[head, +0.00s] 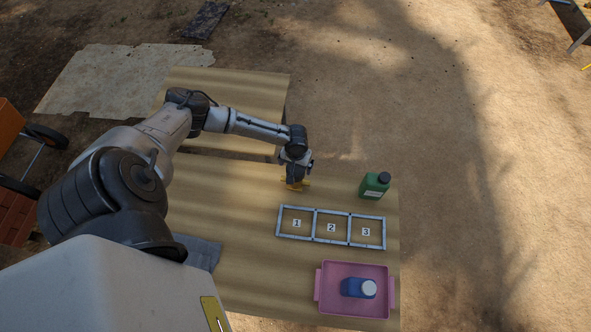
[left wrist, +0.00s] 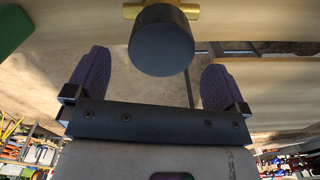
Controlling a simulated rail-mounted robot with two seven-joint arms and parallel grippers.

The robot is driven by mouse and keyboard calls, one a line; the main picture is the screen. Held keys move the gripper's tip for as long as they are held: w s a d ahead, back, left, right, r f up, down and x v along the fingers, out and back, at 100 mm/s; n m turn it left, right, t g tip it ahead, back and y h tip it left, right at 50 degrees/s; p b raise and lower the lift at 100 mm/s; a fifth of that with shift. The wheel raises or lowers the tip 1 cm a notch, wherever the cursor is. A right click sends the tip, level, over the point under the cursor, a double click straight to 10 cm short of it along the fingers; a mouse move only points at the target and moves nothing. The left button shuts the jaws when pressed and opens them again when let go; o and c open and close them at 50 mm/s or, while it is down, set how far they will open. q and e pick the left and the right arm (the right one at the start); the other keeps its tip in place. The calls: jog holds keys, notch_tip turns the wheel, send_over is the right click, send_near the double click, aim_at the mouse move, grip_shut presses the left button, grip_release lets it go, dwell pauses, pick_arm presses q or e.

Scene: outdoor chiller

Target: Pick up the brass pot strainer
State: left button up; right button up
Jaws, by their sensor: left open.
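The brass pot strainer (head: 303,186) is on the table, partly hidden beneath my left gripper (head: 295,172) in the head view. In the left wrist view its brass part (left wrist: 191,12) shows at the top edge, with a dark grey round cylinder that seems to belong to it (left wrist: 161,42). The left gripper (left wrist: 155,80) is open, its two dark finger pads on either side of the cylinder's lower end with gaps at both sides. I cannot tell the depth between pads and cylinder. My right gripper is not in view.
A grey frame (head: 315,226) with compartments numbered 1, 2 and 3 lies nearer on the table (head: 240,270). A green bottle (head: 374,186) stands to the right. A pink tray (head: 322,287) holds a blue bottle with a white cap (head: 358,288). A dark grey mat (head: 203,251) lies left.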

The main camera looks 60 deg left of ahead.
aim_at(295, 169)
pick_arm(q)
jog(key=shift+a+f, duration=0.15)
jog(key=shift+f, duration=3.4)
jog(key=c, duration=1.5)
jog(key=shift+c, duration=0.6)
jog(key=shift+r, duration=0.2)
